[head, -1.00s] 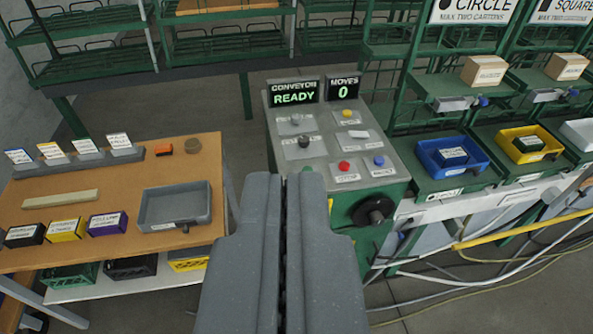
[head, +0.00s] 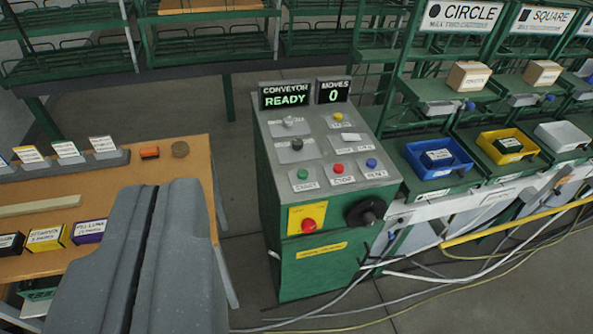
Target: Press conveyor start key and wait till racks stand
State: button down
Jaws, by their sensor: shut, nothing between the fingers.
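The conveyor control console (head: 262,165) stands in the middle, green with a grey sloped top. Its displays read CONVEYOR READY (head: 286,95) and MOVES 0 (head: 334,91). The front row holds a green key (head: 302,174), a red key (head: 338,168) and a blue key (head: 372,163); their labels are small, the green one's seems to read START. Behind them are two knobs and a yellow key (head: 338,117). My gripper (head: 165,188) is shut and empty, at the lower left, apart from the console. The racks (head: 205,45) stand at the back.
A red stop button on a yellow plate (head: 307,225) and a black handwheel (head: 366,211) are on the console front. A wooden table (head: 150,175) with boxes is left. Bays with bins (head: 437,160) are right. Cables (head: 400,300) cross the floor.

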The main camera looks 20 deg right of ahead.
aim_at(303, 173)
jog(key=i, duration=0.95)
jog(key=z, duration=0.05)
